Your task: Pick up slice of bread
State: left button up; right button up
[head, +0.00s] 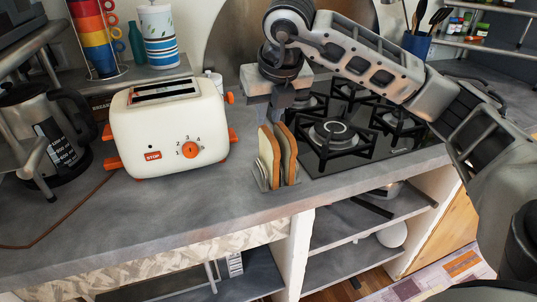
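Two slices of bread stand upright side by side in a small grey rack on the counter, right of the toaster. The left slice (268,158) shows its pale face and brown crust. The right slice (288,152) shows mostly its brown crust. The rack (262,184) shows at their base. My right gripper (278,118) points down just above and behind the tops of the slices. Its fingertips are partly hidden by the bread, and I cannot tell if they touch it or how far apart they are. My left gripper is not in view.
A cream toaster (170,130) with orange knobs stands left of the bread. A black gas hob (345,135) lies to the right, under my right arm. A kettle (45,130) stands far left. The counter's front strip (190,195) is clear.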

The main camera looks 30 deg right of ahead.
aim_at(269, 133)
jog(key=f, duration=0.3)
jog(key=f+p, duration=0.1)
jog(key=f, duration=0.1)
jog(key=shift+w+d+f, duration=0.15)
jog(key=shift+w+f, duration=0.1)
jog(key=shift+w, duration=0.05)
jog(key=shift+w+f, duration=0.15)
jog(key=shift+f, duration=0.1)
jog(key=shift+f+b, duration=0.25)
jog(key=shift+b, duration=0.15)
dwell(0.4)
grip_shut()
